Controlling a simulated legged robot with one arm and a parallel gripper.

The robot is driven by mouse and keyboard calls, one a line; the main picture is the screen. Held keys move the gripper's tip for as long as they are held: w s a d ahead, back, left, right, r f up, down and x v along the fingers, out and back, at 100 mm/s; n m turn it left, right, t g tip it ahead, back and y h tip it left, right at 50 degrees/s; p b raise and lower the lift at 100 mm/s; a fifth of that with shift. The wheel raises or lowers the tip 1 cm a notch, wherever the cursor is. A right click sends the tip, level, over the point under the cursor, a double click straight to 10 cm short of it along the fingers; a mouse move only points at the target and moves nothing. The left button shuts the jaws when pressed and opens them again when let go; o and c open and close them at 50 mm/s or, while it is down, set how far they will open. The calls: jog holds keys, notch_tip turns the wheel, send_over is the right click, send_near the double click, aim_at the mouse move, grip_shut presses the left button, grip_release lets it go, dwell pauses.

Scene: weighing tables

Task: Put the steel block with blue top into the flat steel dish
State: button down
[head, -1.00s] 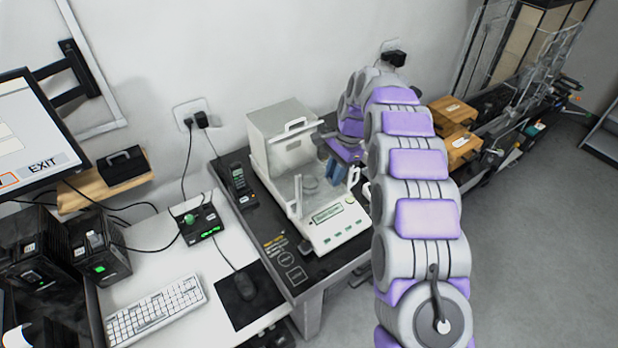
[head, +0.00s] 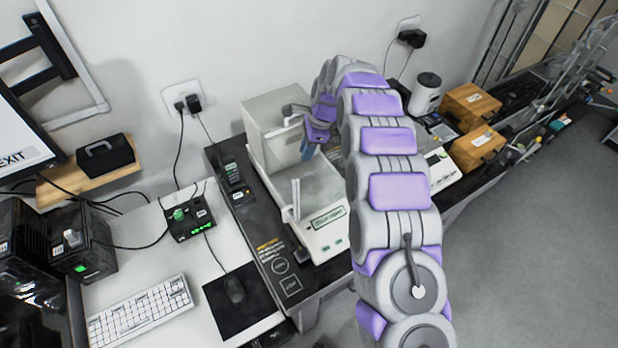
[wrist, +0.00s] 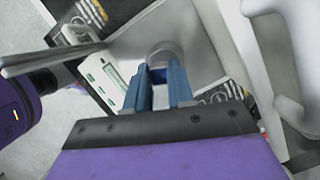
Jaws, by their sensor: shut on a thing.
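The steel block with blue top (wrist: 159,75) shows in the wrist view as a small dark blue patch between my fingers; its steel sides are hidden. My gripper (wrist: 160,68) is shut on it. In the head view my gripper (head: 307,155) is at the open chamber of the white balance (head: 326,240), above its weighing floor. The round grey shape just past my fingertips in the wrist view looks like the flat steel dish (wrist: 164,50). I cannot tell whether the block touches it. The dish is not clear in the head view.
A white box-like hood (head: 272,115) stands at the back of the balance, and clear panes edge the chamber. Wooden boxes (head: 470,105) and a grey cylinder (head: 426,92) stand to the right. A keyboard (head: 140,312) lies front left.

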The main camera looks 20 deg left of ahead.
jog(key=f, duration=0.3)
jog(key=f+b, duration=0.1)
jog(key=f, duration=0.5)
jog(key=shift+w+d, duration=0.1)
jog(key=shift+w, duration=0.25)
jog(key=f, duration=0.1)
jog(key=d+f+b, duration=0.1)
jog(key=shift+d+f, duration=0.15)
jog(key=shift+f, duration=0.25)
jog(key=shift+d+r, duration=0.15)
jog(key=shift+d, duration=0.3)
jog(key=shift+a, duration=0.2)
jog(key=c, duration=1.3)
grip_release()
jog(key=shift+a+f, duration=0.2)
jog(key=shift+a, duration=0.1)
jog(key=shift+c, duration=0.2)
jog(key=shift+o, duration=0.4)
jog(key=shift+a+f, duration=0.1)
jog(key=shift+a, duration=0.3)
jog(key=shift+d+r, duration=0.35)
jog(key=shift+d, duration=0.2)
jog(key=p+v, duration=0.1)
jog(key=v, duration=1)
jog(key=shift+r+p, duration=0.35)
jog(key=shift+r, duration=0.05)
jog(key=shift+w+a, duration=0.1)
